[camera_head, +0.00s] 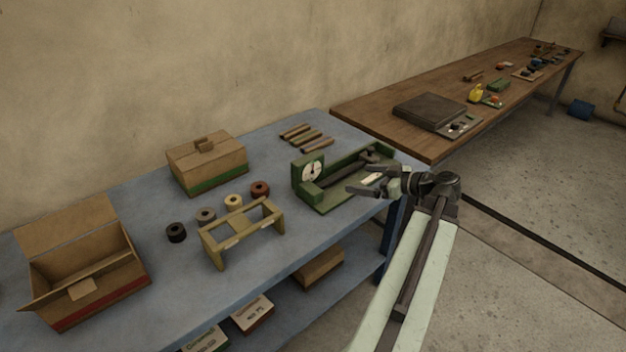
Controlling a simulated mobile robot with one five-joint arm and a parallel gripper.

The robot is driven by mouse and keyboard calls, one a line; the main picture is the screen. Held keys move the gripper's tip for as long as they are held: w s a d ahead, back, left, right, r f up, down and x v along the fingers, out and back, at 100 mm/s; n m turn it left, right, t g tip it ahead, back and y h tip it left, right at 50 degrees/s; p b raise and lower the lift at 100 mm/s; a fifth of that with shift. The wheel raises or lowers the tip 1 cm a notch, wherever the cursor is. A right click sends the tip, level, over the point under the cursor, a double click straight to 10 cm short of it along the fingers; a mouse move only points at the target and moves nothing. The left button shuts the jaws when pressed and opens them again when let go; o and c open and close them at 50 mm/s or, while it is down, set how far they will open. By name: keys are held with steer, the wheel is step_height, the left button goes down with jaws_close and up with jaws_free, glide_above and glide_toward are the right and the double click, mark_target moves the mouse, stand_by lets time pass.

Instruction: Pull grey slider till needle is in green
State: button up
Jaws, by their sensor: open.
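A green tester (325,203) sits near the right end of the blue bench. Its round white dial (313,171) is on the left block; the needle is too small to read, and I cannot make out a green zone. A dark bar lies along its channel to a grey slider (372,158) near the right end, partly hidden. My gripper (368,181) is open and empty, its dark fingers pointing left over the front right part of the tester. I cannot tell whether it touches anything.
On the blue bench (150,255), an olive rack (222,256) and several small rolls (233,202) stand left of the tester. A closed box (215,170), an open box (95,285) and brown tubes (307,138) lie around. A wooden table (380,118) adjoins behind.

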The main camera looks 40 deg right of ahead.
steer(key=b+x, duration=0.3)
steer(key=x, duration=0.7)
steer(key=shift+s, duration=0.15)
stand_by(0.4)
steer(key=p+v, duration=0.3)
steer(key=v, duration=0.7)
